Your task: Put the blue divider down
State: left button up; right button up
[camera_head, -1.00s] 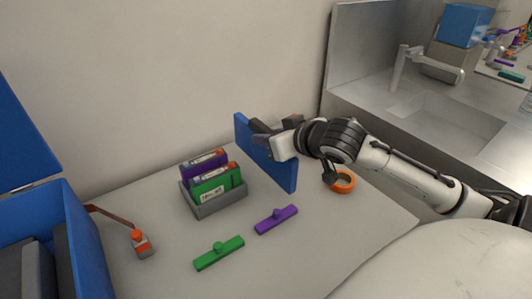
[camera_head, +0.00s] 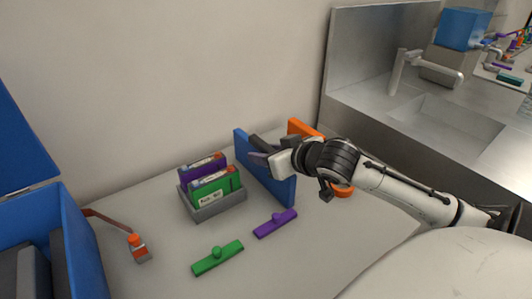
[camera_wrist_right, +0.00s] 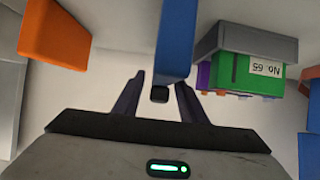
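The blue divider (camera_head: 276,182) is an upright panel standing on the white table, to the right of the grey rack; it also shows in the right wrist view (camera_wrist_right: 176,40). My right gripper (camera_head: 262,150) is at the divider's upper part. In the right wrist view my right gripper (camera_wrist_right: 160,82) has its fingers spread, with a visible gap between the left finger and the divider. A small dark block (camera_wrist_right: 158,96) shows between the fingers; I cannot tell what it belongs to. My left gripper is not in view.
The grey rack (camera_head: 219,208) holds a purple and a green box. An orange panel (camera_head: 303,129) stands behind my right arm, and an orange ring (camera_head: 342,191) lies in front. Purple (camera_head: 275,223) and green (camera_head: 217,258) handled bars lie in front. A blue bin (camera_head: 84,252) is at left.

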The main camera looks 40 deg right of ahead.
jog(key=shift+r, duration=0.2)
jog(key=shift+p+v, duration=0.45)
jog(key=shift+v, duration=3.25)
jog(key=shift+f, duration=0.1)
